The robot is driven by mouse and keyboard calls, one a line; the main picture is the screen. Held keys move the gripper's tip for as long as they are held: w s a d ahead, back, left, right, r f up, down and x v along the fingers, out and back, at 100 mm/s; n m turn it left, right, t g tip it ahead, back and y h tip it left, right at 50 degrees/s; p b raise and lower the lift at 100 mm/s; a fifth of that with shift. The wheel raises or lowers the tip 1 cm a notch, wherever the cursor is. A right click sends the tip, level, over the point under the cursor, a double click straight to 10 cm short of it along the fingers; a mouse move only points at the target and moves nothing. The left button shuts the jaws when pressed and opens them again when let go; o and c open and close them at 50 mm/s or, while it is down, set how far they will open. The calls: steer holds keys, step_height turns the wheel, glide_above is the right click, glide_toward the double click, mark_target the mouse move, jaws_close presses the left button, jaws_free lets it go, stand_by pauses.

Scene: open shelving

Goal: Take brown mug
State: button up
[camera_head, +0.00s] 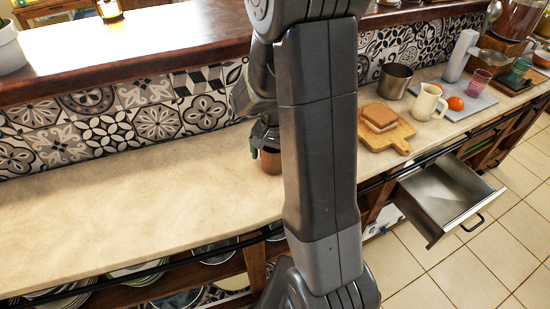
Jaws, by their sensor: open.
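The brown mug (269,160) stands on the light countertop near the middle of the view, close to the patterned tile wall. My arm covers its right side, so I cannot see its handle. My gripper (262,143) is open and sits right above the mug, with a finger at or near its rim. I cannot tell whether the fingers touch the mug or reach inside it.
A cutting board (385,134) with bread (379,117), a cream mug (428,101) and a metal pot (395,80) stand to the right. An open drawer (440,199) juts out below them. The counter (130,213) left of the mug is clear.

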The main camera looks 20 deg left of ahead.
steer(key=shift+f, duration=0.25)
steer(key=c, duration=1.3)
steer(key=shift+r, duration=0.1)
